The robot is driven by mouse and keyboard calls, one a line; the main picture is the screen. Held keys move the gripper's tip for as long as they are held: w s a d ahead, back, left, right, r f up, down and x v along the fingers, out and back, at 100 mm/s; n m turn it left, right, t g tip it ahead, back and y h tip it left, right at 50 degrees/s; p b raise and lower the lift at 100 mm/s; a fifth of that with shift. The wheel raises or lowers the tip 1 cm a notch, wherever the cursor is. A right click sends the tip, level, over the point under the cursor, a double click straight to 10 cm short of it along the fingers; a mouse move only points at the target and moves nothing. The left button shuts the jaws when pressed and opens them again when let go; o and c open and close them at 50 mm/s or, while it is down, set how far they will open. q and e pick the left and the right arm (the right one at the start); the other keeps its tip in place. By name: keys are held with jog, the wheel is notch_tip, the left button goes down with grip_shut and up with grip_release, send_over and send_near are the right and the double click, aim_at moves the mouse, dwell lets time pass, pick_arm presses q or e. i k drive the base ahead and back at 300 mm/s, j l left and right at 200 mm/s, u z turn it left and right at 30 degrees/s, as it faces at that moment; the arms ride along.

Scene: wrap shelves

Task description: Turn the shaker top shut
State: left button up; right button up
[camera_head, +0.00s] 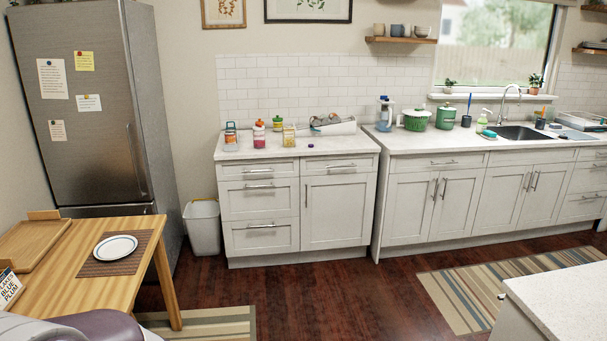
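Several small containers stand on the left counter, and I cannot tell for sure which is the shaker. One is a clear container with a dark top (231,134). Beside it is a pink jar (259,138) with a pale and red top. Next to that is a jar with yellowish contents (289,137). A small green and orange-yellow item (277,124) stands behind them. A small purple disc (311,145), perhaps a lid, lies on the counter to their right. The tops are too small to judge as open or shut. Neither of my grippers is in view.
A white tray-like holder (336,127) sits at the left counter's back. A blue pitcher (384,115) and green pots stand further right. A wooden table (60,290) is front left, a pale counter corner (560,300) front right. Dark floor before the cabinets is clear.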

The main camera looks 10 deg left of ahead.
aim_at(257, 127)
jog(key=i+u, duration=0.15)
jog(key=i, duration=3.4)
